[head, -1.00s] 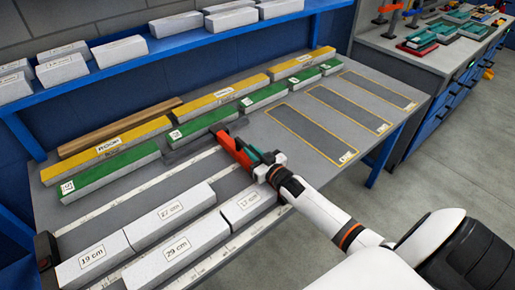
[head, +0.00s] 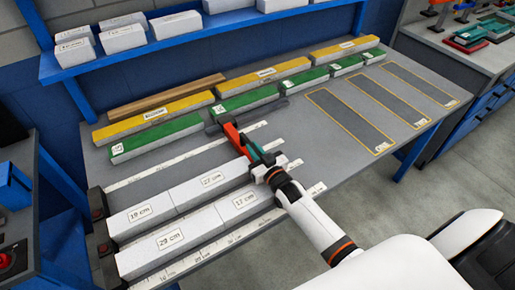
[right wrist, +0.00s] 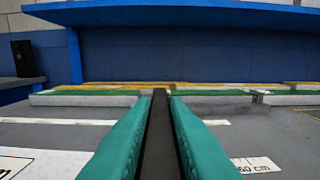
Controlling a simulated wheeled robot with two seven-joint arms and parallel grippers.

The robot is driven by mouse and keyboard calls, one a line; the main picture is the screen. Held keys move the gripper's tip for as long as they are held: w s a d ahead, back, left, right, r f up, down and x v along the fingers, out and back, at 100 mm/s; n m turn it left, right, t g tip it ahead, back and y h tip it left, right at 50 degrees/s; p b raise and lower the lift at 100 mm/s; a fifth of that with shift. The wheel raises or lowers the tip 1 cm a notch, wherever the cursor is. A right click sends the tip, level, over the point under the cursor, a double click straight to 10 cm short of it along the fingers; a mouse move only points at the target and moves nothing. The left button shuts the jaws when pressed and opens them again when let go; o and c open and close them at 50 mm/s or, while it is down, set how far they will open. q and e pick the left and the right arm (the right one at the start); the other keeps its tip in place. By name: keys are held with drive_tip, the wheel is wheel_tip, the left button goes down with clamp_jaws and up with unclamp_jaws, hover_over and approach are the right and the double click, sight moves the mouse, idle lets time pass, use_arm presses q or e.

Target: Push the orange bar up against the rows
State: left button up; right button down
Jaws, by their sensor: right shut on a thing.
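The orange bar (head: 233,138) is held in my right gripper (head: 256,153), in the head view. It points toward the green row (head: 155,138) and overlaps a dark grey strip lying along that row's front. I cannot tell whether its tip touches anything. The yellow row (head: 155,117) runs directly behind the green one. In the right wrist view, my teal fingers (right wrist: 159,115) are closed around a narrow piece that looks dark; the green row (right wrist: 90,96) lies across ahead. My left gripper is not in view.
White labelled blocks, one marked 29 cm (head: 160,245), lie with rulers on the table's near left, beside my right gripper. A brown bar (head: 165,95) lies behind the yellow row. Outlined dark panels (head: 350,120) at right are empty. A blue shelf (head: 240,38) overhangs the back.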

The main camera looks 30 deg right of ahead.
drive_tip(key=c, duration=1.4)
unclamp_jaws()
drive_tip(key=shift+a, duration=0.35)
drive_tip(key=shift+s+d+f, duration=0.1)
drive_tip(key=shift+s+d, duration=0.05)
drive_tip(key=shift+s, duration=0.35)
drive_tip(key=s, duration=0.7)
drive_tip(key=s+b, duration=0.1)
drive_tip(key=s, duration=0.3)
drive_tip(key=shift+d, duration=0.35)
